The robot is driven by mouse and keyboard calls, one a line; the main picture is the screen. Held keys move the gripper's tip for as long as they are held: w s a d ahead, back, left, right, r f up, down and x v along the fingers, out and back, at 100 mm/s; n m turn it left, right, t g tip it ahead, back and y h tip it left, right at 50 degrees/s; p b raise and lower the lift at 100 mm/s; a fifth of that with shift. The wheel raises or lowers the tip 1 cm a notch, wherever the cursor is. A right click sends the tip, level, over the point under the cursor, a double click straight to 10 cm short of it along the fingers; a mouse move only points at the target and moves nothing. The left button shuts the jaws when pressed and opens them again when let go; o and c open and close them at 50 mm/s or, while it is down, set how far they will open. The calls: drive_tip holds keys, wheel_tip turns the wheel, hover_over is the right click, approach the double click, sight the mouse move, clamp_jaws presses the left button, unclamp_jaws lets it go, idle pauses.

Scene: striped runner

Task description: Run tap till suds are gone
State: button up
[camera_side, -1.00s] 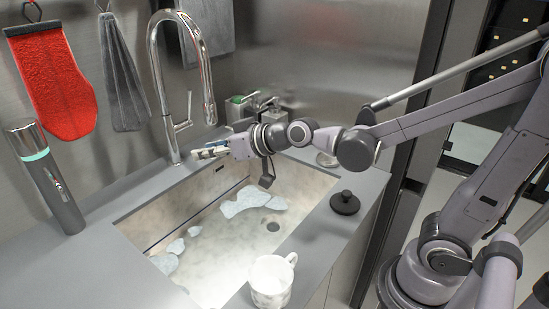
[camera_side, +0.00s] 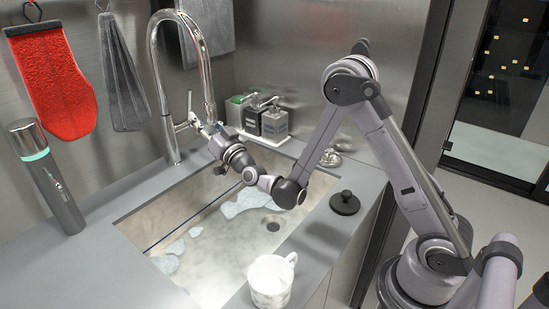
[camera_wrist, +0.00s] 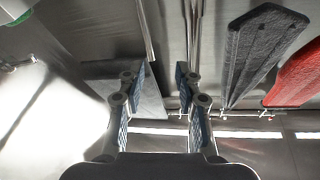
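The chrome tap (camera_side: 155,75) arches over the back of the sink (camera_side: 150,215), with its small lever (camera_side: 183,125) at the right of its base. No water stream is visible. White suds patches (camera_side: 245,201) lie in the basin, towards the back and the left. My gripper (camera_side: 206,128) is beside the lever; contact cannot be told. In the wrist view my gripper (camera_wrist: 160,76) has its two fingers apart with nothing visibly held between them. Upright chrome parts of the tap (camera_wrist: 194,35) show beyond the fingers. My forearm hides part of the basin's right side.
Soap bottles (camera_side: 274,123) stand behind the sink. A black stopper (camera_side: 345,203) and a patterned mug (camera_side: 270,281) sit on the right and front rim. A grey flask (camera_side: 45,178) stands left. A red mitt (camera_side: 52,78) and grey cloth (camera_side: 121,85) hang on the wall.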

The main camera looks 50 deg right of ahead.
sight(190, 95)
drive_tip(key=shift+n+t+h, duration=0.4)
drive_tip(key=shift+n, duration=0.4)
drive_tip(key=x, duration=0.3)
drive_tip(key=d+x, duration=0.1)
drive_tip(key=x, duration=0.7)
drive_tip(key=shift+d+r, duration=0.1)
drive_tip(key=shift+d, duration=0.25)
clamp_jaws()
